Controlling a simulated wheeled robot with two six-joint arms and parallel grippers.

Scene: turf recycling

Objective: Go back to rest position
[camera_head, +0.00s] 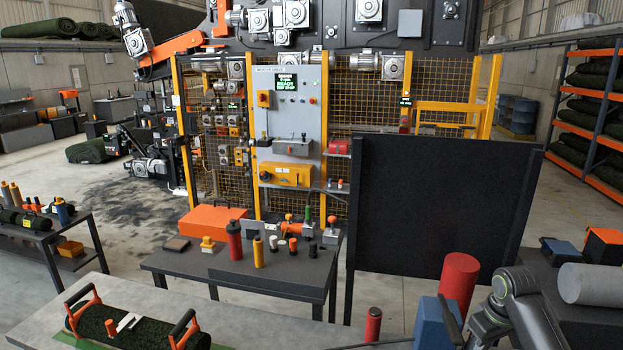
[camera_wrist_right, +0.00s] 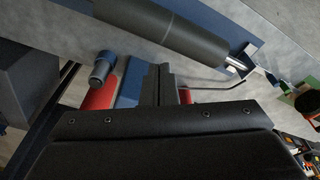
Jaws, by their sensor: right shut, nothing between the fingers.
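My right arm (camera_head: 515,312) comes in at the lower right of the head view, beside a red cylinder (camera_head: 459,280) and a blue block (camera_head: 436,325). My right gripper (camera_wrist_right: 165,84) shows in the right wrist view with its dark fingers together and nothing held. Blue and red shapes lie beyond the fingers there, and I cannot tell how far away they are. My left gripper and left arm are not in the head view. A dark green turf roll (camera_head: 135,330) with orange-and-black handles lies on the grey table at the lower left.
A dark workbench (camera_head: 240,271) with bottles and small tools stands in the middle. A large black panel (camera_head: 440,205) stands upright behind my right arm. A yellow-framed cage with machinery is behind. Open floor (camera_head: 110,200) lies to the left.

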